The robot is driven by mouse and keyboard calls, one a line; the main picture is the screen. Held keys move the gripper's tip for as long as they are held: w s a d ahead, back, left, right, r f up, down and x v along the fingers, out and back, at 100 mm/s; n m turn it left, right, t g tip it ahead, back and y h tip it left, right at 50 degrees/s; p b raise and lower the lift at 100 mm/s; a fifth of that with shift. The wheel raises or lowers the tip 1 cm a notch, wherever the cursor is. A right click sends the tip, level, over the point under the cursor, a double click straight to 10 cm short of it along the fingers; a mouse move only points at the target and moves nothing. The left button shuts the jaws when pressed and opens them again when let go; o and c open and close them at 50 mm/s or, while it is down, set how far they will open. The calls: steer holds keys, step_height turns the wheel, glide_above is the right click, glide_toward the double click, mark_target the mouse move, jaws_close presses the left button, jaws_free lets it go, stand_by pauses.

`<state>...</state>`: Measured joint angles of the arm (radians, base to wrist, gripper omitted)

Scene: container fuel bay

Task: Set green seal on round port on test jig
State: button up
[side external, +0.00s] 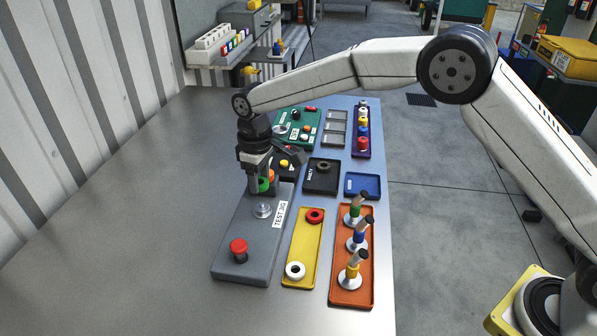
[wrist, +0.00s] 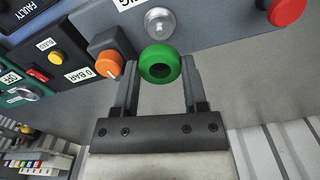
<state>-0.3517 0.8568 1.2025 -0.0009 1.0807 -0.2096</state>
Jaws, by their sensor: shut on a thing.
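The green seal (wrist: 160,64) is a thick ring held between the fingertips of my gripper (wrist: 161,72) in the wrist view. My gripper (side external: 260,186) is shut on it, and the seal (side external: 263,184) shows partly behind a finger in the side external view. The test jig (side external: 240,262) is a grey box on the bench. Its round port (side external: 262,210) is a bare silver stub near the TEST JIG label, also visible in the wrist view (wrist: 160,23). The seal is above the jig, beside the port and apart from it.
An orange knob (wrist: 107,64) is close to my left finger in the wrist view. A red button (side external: 238,248) stands at the jig's near end. A yellow tray (side external: 303,250) holds red and white rings; an orange tray (side external: 352,292) holds upright handled pieces. The bench's left side is clear.

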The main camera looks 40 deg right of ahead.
mark_target(262, 207)
steer(key=shift+f, duration=0.15)
steer(key=shift+f, duration=2)
steer(key=shift+f, duration=0.8)
stand_by(1.0)
steer(key=o, duration=1.3)
steer(key=shift+o, duration=0.2)
steer(key=shift+r, duration=0.1)
steer(key=shift+r, duration=3.95)
steer(key=shift+d, duration=0.1)
